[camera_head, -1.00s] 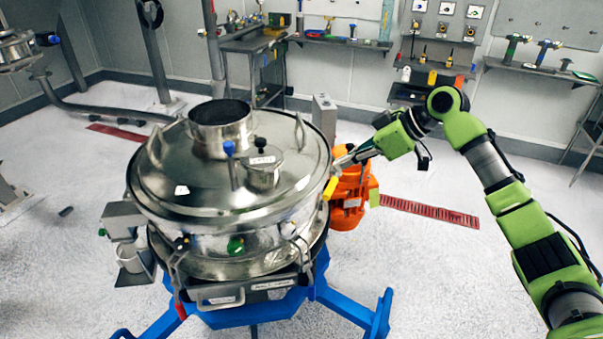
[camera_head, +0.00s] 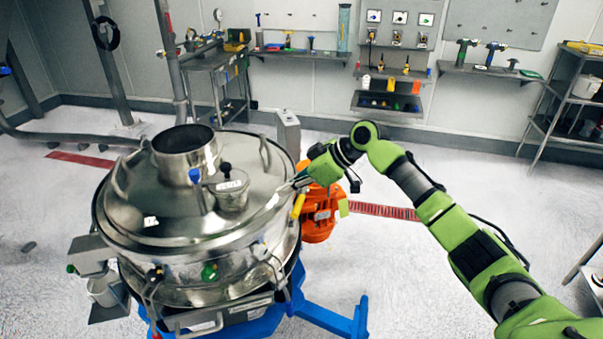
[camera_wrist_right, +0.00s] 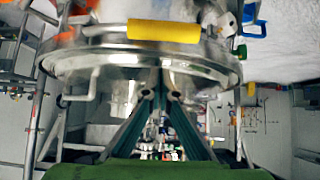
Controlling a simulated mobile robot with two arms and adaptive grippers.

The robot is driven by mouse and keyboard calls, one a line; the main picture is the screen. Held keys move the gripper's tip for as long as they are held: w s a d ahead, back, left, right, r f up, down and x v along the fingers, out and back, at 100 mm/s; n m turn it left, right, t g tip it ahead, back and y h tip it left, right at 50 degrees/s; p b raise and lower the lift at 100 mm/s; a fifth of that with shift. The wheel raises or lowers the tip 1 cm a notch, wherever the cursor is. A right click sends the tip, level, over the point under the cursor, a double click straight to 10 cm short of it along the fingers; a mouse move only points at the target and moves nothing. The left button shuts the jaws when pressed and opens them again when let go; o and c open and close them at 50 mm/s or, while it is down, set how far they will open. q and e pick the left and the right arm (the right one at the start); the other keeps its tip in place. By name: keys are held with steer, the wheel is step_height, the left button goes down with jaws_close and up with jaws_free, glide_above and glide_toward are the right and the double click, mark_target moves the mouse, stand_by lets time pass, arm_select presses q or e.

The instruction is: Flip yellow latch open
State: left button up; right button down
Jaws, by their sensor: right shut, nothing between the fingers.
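The yellow latch (camera_head: 298,206) is a short tilted bar on the right side of the steel sifter (camera_head: 150,215), just below the lid rim. In the right wrist view the yellow latch (camera_wrist_right: 164,30) lies crosswise against the rim, near the top. My right gripper (camera_head: 283,187) reaches in from the right, with its fingertips at the lid's right edge, just above and left of the latch. In the right wrist view the right gripper's fingers (camera_wrist_right: 158,75) come together with nothing between them. They look apart from the yellow bar. My left gripper is out of view.
An orange motor (camera_head: 320,215) sits right beside the latch. A grey box (camera_head: 288,133) stands behind the lid. Blue legs (camera_head: 335,318) spread out below. Wall shelves with tools are far back. The floor to the right is open.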

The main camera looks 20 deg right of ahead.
mark_target(300, 199)
steer(key=shift+x, duration=0.95)
steer(key=s+d+p, duration=0.1)
steer(key=d+f+p, duration=0.1)
steer(key=shift+s+d, duration=0.4)
steer(key=shift+s+d+f, duration=0.15)
steer(key=shift+s+d, duration=0.1)
steer(key=shift+d, duration=0.05)
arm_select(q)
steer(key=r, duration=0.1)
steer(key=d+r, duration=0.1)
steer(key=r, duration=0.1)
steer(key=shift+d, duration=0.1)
arm_select(e)
steer(key=shift+w+a+f, duration=0.1)
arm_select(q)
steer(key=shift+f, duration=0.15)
